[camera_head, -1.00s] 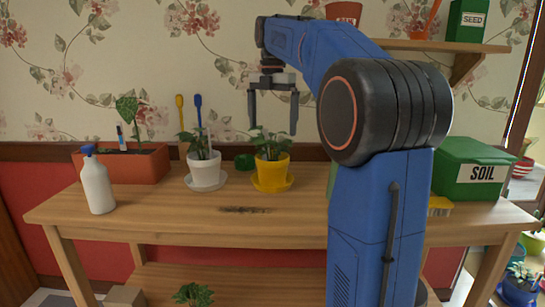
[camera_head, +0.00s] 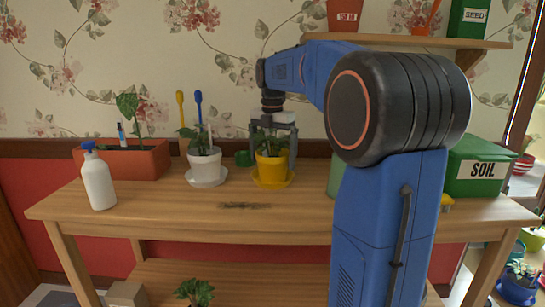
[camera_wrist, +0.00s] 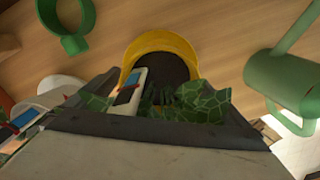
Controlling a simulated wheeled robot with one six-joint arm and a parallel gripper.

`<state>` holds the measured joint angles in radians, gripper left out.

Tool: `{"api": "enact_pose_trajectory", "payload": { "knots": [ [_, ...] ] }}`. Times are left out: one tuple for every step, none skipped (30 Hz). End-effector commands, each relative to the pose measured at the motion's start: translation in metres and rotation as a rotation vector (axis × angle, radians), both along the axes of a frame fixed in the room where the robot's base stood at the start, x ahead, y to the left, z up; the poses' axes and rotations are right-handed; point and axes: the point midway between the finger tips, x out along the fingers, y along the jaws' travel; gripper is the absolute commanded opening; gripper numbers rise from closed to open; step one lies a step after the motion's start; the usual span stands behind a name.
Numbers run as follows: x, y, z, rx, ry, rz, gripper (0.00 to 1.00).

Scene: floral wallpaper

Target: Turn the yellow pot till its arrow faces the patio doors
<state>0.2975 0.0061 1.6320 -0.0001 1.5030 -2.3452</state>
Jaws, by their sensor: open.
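The yellow pot (camera_head: 271,172) holds a leafy green plant (camera_head: 266,140) and stands on a yellow saucer (camera_head: 287,183) on the wooden bench. In the wrist view the pot's rim (camera_wrist: 160,42) and dark soil show beyond green patterned leaves (camera_wrist: 205,104). My gripper (camera_head: 272,152) is open and points down, with its fingers lowered around the plant at about the pot's rim height. I cannot tell whether the fingers touch the pot. No arrow on the pot can be made out. The patio doors cannot be made out for certain; a bright opening shows at the right edge.
A white pot (camera_head: 205,165) with a plant stands close on the left. A small green object (camera_head: 244,158) sits behind, between the pots. A green watering can (camera_wrist: 285,75) is close in the wrist view.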

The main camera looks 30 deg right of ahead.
Motion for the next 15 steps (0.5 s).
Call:
{"api": "enact_pose_trajectory", "payload": {
  "knots": [
    [0.0, 0.0001, -0.0002, 0.0, 0.0, 0.0, 1.0],
    [0.0, 0.0, -0.0003, 0.0, 0.0, 0.0, 1.0],
    [0.0, 0.0, -0.0002, 0.0, 0.0, 0.0, 1.0],
    [0.0, 0.0, -0.0002, 0.0, 0.0, 0.0, 1.0],
    [-0.0001, 0.0, -0.0002, 0.0, 0.0, 0.0, 1.0],
    [0.0, 0.0001, -0.0001, 0.0, 0.0, 0.0, 1.0],
    [-0.0001, 0.0, -0.0001, 0.0, 0.0, 0.0, 0.95],
    [-0.0001, 0.0, -0.0001, 0.0, 0.0, 0.0, 0.88],
    [-0.0001, 0.0, -0.0001, 0.0, 0.0, 0.0, 0.79],
    [-0.0001, 0.0, -0.0001, 0.0, 0.0, 0.0, 0.71],
    [-0.0001, 0.0, -0.0001, 0.0, 0.0, 0.0, 0.64],
    [-0.0001, 0.0, 0.0, 0.0, 0.0, 0.0, 0.55],
    [-0.0001, 0.0, 0.0, 0.0, 0.0, 0.0, 0.47],
    [-0.0001, 0.0, 0.0005, 0.0, -0.001, 0.0, 0.44],
    [-0.0001, 0.0, 0.0005, 0.0, -0.001, 0.0, 0.44]
  ]
}}
